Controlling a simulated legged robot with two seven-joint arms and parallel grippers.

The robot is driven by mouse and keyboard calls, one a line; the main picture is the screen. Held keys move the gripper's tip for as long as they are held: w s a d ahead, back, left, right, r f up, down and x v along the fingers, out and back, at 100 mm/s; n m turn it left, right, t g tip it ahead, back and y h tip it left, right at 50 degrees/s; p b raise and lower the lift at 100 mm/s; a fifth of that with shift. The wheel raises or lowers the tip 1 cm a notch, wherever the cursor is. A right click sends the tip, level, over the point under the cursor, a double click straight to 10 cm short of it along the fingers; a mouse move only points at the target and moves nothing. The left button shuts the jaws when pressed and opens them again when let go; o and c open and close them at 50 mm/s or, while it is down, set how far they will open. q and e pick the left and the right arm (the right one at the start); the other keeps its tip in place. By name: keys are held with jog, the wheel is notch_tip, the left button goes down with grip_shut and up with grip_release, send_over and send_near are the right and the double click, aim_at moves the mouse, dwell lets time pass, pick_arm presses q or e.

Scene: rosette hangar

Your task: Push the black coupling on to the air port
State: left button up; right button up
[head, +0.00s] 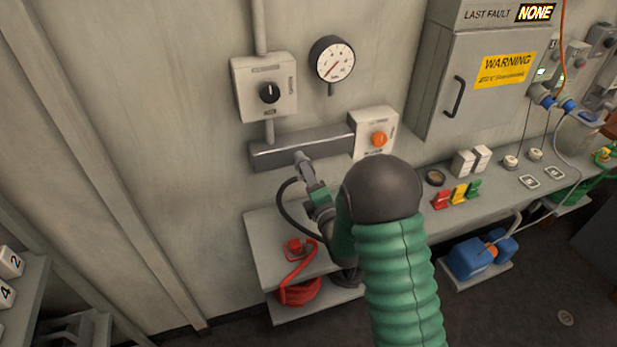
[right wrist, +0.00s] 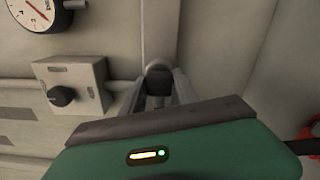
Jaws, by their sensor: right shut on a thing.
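My right gripper (head: 303,160) reaches up to the front of a dark grey wall bar (head: 270,152). In the right wrist view its two grey fingers (right wrist: 158,88) are closed around a dark, rounded piece, which looks like the black coupling (right wrist: 158,72). A black hose (head: 286,212) loops down from beside the gripper towards the bench. The air port cannot be made out; the gripper covers that part of the bar. I cannot tell whether the coupling touches a port. My left gripper is not in view.
A knob box (head: 264,88) and a gauge (head: 332,59) are above the bar; an orange-knob box (head: 375,132) is at its right end. A red coupling (head: 296,247) with coiled red hose (head: 298,290) is at the bench (head: 262,235). A grey cabinet (head: 480,85) stands further right.

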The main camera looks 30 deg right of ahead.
jog(key=shift+a+b, duration=0.1)
jog(key=shift+b, duration=0.35)
dwell(0.9)
jog(key=shift+w, duration=0.45)
jog(key=o, duration=1.3)
jog(key=shift+o, duration=0.2)
